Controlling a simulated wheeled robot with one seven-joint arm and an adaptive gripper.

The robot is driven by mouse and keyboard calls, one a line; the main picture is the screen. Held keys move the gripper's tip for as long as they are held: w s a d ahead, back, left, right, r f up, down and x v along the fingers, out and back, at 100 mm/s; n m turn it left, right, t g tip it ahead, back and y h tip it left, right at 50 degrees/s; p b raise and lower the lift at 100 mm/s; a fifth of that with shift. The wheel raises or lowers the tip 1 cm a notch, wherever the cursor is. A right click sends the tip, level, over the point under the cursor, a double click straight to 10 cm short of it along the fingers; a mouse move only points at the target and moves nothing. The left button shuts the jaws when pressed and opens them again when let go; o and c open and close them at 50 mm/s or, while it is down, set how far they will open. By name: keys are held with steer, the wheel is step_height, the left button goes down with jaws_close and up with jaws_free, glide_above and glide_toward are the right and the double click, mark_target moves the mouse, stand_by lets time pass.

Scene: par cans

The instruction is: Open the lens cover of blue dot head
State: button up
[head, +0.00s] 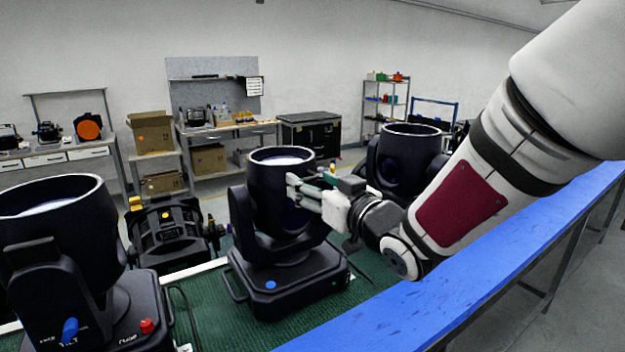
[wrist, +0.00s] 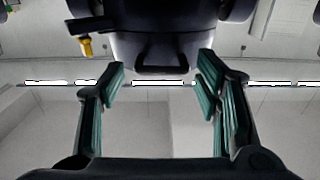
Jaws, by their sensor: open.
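The blue dot head (head: 282,220) is the black moving-head light in the middle of the head view, upright, with a blue dot (head: 270,285) on its base front. Its round top shows a pale face inside the rim; I cannot tell how its lens cover stands. My gripper (head: 296,188) is at the right side of its barrel, open, with teal fingers. In the wrist view, the gripper (wrist: 161,78) is open and empty, and a small black handle (wrist: 162,69) on a dark housing lies between the fingertips. Whether they touch it is unclear.
A similar head (head: 60,235) with a red knob stands at the left, another (head: 408,155) behind my arm at the right. A black fixture (head: 172,235) lies behind. The green mat (head: 275,335) is bordered by a blue rail (head: 440,300) on the right.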

mark_target(288, 167)
steer(key=shift+x, duration=1.2)
